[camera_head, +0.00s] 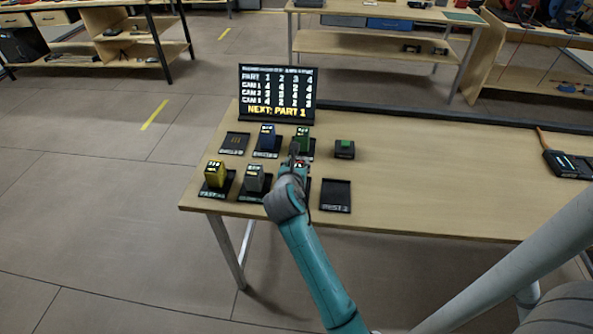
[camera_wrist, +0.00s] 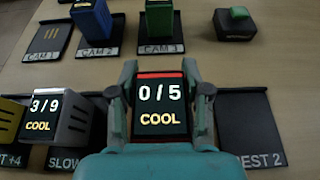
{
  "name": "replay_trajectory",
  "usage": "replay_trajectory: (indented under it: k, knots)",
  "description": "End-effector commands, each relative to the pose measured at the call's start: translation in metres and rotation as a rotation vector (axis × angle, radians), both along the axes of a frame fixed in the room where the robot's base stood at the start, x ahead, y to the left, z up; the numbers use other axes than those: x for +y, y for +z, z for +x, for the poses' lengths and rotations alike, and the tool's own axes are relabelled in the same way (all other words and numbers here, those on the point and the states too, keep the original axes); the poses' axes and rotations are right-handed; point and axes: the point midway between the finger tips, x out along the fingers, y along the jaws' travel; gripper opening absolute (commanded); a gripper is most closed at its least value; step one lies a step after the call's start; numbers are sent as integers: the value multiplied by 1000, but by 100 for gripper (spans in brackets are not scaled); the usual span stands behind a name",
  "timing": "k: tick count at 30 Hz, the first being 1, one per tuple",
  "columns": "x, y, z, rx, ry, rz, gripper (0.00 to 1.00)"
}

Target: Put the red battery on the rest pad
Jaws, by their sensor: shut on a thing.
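My gripper (camera_wrist: 160,72) is shut on the red battery (camera_wrist: 160,105), one finger on each side. The battery's screen reads "0/5 COOL", and its red edge shows at the top. In the head view my gripper (camera_head: 297,158) is over the front row of pads, mostly hiding the battery. Below it is a dark pad, largely covered, its label hidden; I cannot tell whether the battery touches it. Right of it lies the empty pad marked REST 2 (camera_wrist: 250,125), also in the head view (camera_head: 336,195).
A grey battery (camera_wrist: 75,118) on SLOW and a yellow battery (camera_head: 215,174) stand left. Behind are empty CAM 1 (camera_wrist: 48,40), a blue battery (camera_wrist: 92,18) on CAM 2, a green battery (camera_wrist: 160,20) on CAM 3, and a green-topped black block (camera_wrist: 235,24). A sign (camera_head: 278,92) reads "NEXT: PART 1".

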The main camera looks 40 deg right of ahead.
Motion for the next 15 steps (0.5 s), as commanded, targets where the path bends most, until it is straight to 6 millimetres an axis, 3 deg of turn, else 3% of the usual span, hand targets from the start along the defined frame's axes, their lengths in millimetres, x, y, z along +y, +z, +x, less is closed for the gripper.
replay_trajectory:
  k: [5,15]
  knots:
    - [0,-22,0,3,1,0,0]
    - [0,-25,0,1,0,1,0]
